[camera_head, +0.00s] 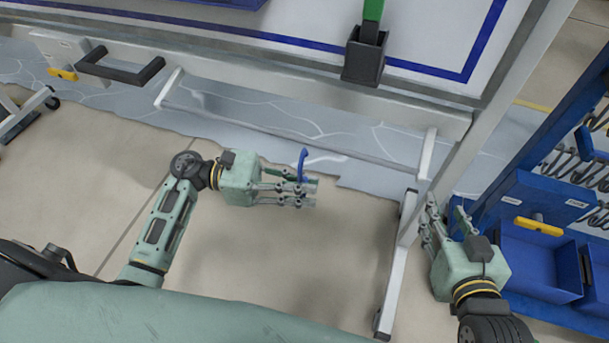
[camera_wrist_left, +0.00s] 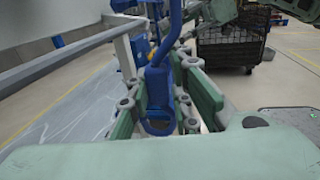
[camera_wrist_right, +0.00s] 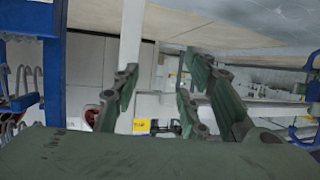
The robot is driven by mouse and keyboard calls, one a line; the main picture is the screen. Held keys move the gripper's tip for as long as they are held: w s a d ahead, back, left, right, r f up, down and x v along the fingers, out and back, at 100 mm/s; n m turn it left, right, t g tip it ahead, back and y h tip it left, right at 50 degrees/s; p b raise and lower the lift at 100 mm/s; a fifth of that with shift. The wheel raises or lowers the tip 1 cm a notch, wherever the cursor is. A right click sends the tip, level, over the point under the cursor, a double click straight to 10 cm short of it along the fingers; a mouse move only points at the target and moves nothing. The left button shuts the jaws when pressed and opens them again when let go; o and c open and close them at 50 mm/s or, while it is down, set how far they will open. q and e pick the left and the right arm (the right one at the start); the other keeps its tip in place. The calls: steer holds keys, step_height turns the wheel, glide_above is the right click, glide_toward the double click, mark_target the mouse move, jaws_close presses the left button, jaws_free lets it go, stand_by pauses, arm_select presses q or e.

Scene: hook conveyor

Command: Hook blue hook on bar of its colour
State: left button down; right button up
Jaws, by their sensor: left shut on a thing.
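The blue hook (camera_head: 303,160) sticks up from between the fingers of my left gripper (camera_head: 308,193), with its curved end above them. In the left wrist view the hook's thick blue body (camera_wrist_left: 159,85) stands between the green finger pads of my left gripper (camera_wrist_left: 170,95), which is shut on it. A pale horizontal bar (camera_head: 290,137) of the white frame lies beyond the hook, apart from it. I cannot make out a bar that is clearly the hook's colour. My right gripper (camera_head: 438,220) is open and empty, fingers apart in the right wrist view (camera_wrist_right: 163,75).
A white upright post and foot (camera_head: 396,275) stand between my two grippers. Blue bins (camera_head: 525,260) and a blue rack with several metal hooks (camera_head: 570,170) are at the right. A dark holder (camera_head: 364,62) is on the board. The floor before the left gripper is clear.

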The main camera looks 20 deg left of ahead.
arm_select(q)
steer(key=s, duration=0.6)
steer(key=shift+s+d+p, duration=0.3)
steer(key=shift+d+p, duration=0.05)
steer(key=shift+d, duration=0.1)
arm_select(e)
steer(key=shift+g+h, duration=0.3)
steer(key=shift+g, duration=0.6)
steer(key=shift+s+d+f, duration=0.25)
steer(key=shift+s+f, duration=0.3)
steer(key=shift+f, duration=0.3)
steer(key=shift+s+d+f, duration=0.25)
steer(key=shift+s+f, duration=0.3)
steer(key=shift+f, duration=0.25)
arm_select(q)
steer(key=s, duration=2.4)
steer(key=shift+a, duration=0.4)
arm_select(e)
steer(key=shift+s+d+f+g, duration=0.25)
steer(key=shift+s+f+g, duration=0.25)
steer(key=shift+s+f, duration=0.15)
arm_select(q)
steer(key=shift+w, duration=0.1)
